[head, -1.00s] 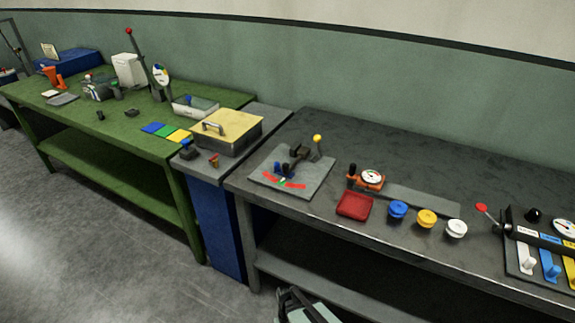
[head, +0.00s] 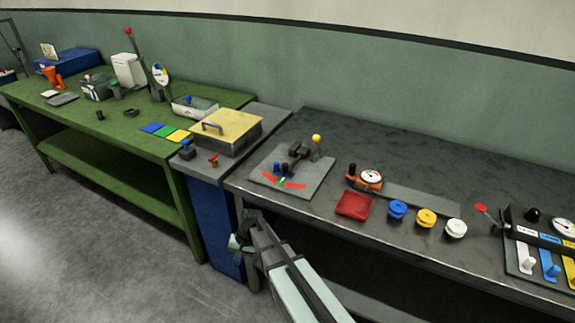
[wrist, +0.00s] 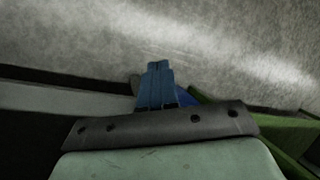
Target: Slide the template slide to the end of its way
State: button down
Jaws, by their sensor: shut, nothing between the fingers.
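An orange slide block (head: 370,181) with a round white dial and a dark knob sits at the left end of a flat grey rail (head: 425,202) on the grey bench; it appears to be the template slide. The rail runs bare to its right. In the wrist view my gripper (wrist: 158,66) has its blue fingers together, with nothing between them. In the head view my arm's end is low in front of the bench's left front edge, well apart from the slide. The slide is not in the wrist view.
A red tray (head: 354,206) and blue, yellow and white round pieces (head: 426,217) stand in front of the rail. A lever plate (head: 268,185) is to its left, a switch panel (head: 540,250) to its right. The bench's front edge lies between my gripper and the slide.

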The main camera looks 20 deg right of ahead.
jog(key=w+a+r+t+y, duration=0.1)
jog(key=w+a+r, duration=0.3)
jog(key=w+r, duration=0.55)
jog(key=w+a+r+t+y, duration=0.15)
jog(key=w+a+r, duration=0.4)
jog(key=r, duration=0.75)
jog(key=w+d+r+y, duration=0.1)
jog(key=w+d+r, duration=0.3)
jog(key=r, duration=0.2)
jog(key=shift+m+t, duration=0.85)
jog(key=shift+m, duration=0.05)
jog(key=d+r, duration=0.1)
jog(key=d, duration=0.4)
jog(key=d+r, duration=0.1)
jog(key=d, duration=0.4)
jog(key=s+d+r, duration=0.1)
jog(key=d+r, duration=0.1)
jog(key=d, duration=0.3)
jog(key=m+t, duration=0.1)
jog(key=t, duration=0.1)
send_near(279, 169)
jog(key=d+r, duration=0.2)
jog(key=d, duration=0.1)
jog(key=shift+s+r, duration=0.1)
jog(key=shift+s, duration=0.35)
jog(key=x, duration=1)
jog(key=shift+s, duration=0.1)
